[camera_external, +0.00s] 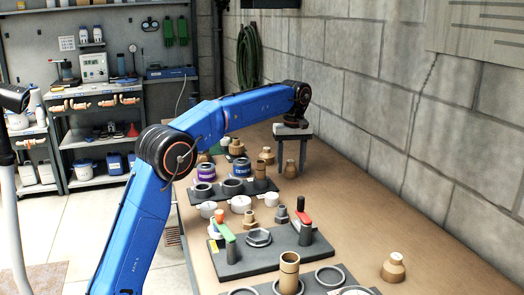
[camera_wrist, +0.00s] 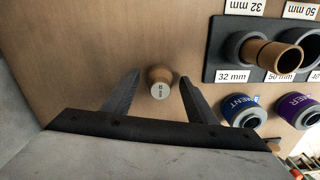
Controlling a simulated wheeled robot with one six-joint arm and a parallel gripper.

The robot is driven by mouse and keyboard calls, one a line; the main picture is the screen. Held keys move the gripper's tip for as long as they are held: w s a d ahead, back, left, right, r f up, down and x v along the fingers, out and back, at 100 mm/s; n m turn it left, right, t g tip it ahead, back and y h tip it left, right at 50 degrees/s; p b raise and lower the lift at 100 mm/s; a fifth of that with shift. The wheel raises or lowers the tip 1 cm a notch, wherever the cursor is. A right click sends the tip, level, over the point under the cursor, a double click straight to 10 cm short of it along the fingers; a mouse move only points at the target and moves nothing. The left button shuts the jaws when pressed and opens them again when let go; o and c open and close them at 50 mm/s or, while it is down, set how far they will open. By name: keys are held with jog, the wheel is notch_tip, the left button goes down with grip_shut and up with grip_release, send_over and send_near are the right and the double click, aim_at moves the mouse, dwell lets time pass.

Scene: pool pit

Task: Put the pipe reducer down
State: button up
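A tan pipe reducer (camera_wrist: 160,84) with a pale marked end stands on the brown bench top, between the two fingers of my gripper (camera_wrist: 160,77) in the wrist view. A gap shows on each side of it, so my gripper is open and not clamping it. In the outside view the reducer (camera_external: 290,169) is upright on the bench, low between the fingertips of my downward-pointing gripper (camera_external: 292,162). Another tan reducer (camera_external: 395,267) stands alone at the front right of the bench.
A dark fitting tray (camera_wrist: 216,50) with labelled sockets lies to the right in the wrist view, holding a tan pipe piece (camera_wrist: 284,57). A blue-labelled tin (camera_wrist: 242,111) and a purple-labelled tin (camera_wrist: 297,109) stand near it.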

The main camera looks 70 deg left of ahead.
aim_at(292, 161)
jog(key=shift+r, duration=0.1)
jog(key=r, duration=1)
jog(key=shift+w+r, duration=0.2)
jog(key=shift+r, duration=0.8)
jog(key=shift+s+d, duration=0.1)
jog(key=shift+s, duration=0.05)
